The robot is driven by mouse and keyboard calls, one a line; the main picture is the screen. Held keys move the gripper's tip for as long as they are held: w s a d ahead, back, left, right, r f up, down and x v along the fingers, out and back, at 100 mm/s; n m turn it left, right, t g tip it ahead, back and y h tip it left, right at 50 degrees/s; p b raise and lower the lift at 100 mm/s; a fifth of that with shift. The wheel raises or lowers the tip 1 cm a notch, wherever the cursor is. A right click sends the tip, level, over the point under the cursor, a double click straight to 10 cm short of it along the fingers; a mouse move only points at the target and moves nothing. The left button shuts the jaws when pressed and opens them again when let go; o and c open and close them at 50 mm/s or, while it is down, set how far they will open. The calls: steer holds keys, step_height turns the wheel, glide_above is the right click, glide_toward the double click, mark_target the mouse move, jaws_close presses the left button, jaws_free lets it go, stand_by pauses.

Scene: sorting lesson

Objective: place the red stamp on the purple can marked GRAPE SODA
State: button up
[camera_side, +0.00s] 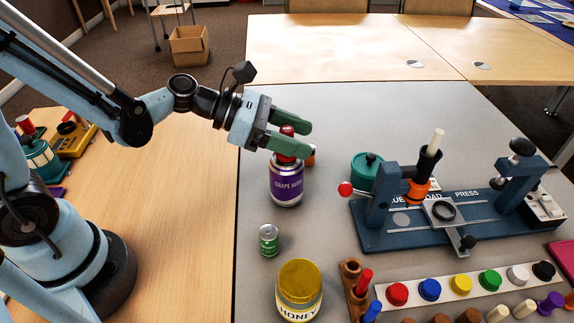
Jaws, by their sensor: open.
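The purple can (286,186) with its GRAPE SODA label stands upright on the grey table top. The red stamp (287,158) is upright on top of the can, with its red handle rising between my fingers. My gripper (309,139) is open around the handle, one green finger on each side. The fingers hide part of the stamp. Whether either finger touches the handle, I cannot tell.
An orange-topped item (310,157) is partly hidden behind the can. A small green can (269,240) and a honey jar (299,291) stand in front. A blue press (450,215) and a teal pot (366,172) are at right. The table behind is clear.

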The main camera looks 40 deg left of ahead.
steer(key=v, duration=1.2)
steer(key=s+a+f+m+y, duration=0.1)
steer(key=m+y, duration=0.4)
steer(key=m, duration=0.7)
steer(key=s+a+f+m+y, duration=0.1)
steer(key=a+f+m+y, duration=0.2)
steer(key=m, duration=1)
steer(key=a+y, duration=0.1)
steer(key=y, duration=0.1)
steer(key=shift+g+y, duration=0.3)
steer(key=shift+y, duration=0.1)
